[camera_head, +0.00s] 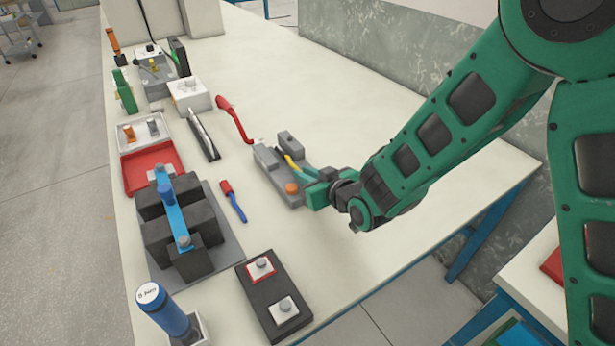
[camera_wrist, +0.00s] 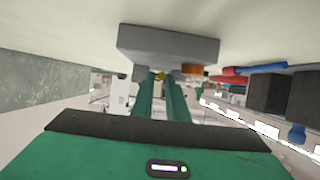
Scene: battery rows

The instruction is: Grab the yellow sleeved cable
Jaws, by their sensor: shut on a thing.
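The yellow sleeved cable (camera_head: 292,162) lies along a grey fixture (camera_head: 266,158) with an orange knob (camera_head: 292,188), at the middle of the table. My gripper (camera_head: 317,178) is at the right side of this fixture, at the cable's near end. In the wrist view my two green fingers (camera_wrist: 160,82) are close together, with a small yellow bit of the cable (camera_wrist: 160,75) between their tips, right against the grey fixture (camera_wrist: 168,45). The fingers are shut on the cable. Much of the cable is hidden by the fingers and the fixture.
Red-handled (camera_head: 233,117) and blue-and-red (camera_head: 232,201) tools lie left of the fixture. Dark battery blocks with a blue bar (camera_head: 172,210), a red tray (camera_head: 151,168) and a black box with two terminals (camera_head: 273,295) stand on the table. Free table lies behind the fixture.

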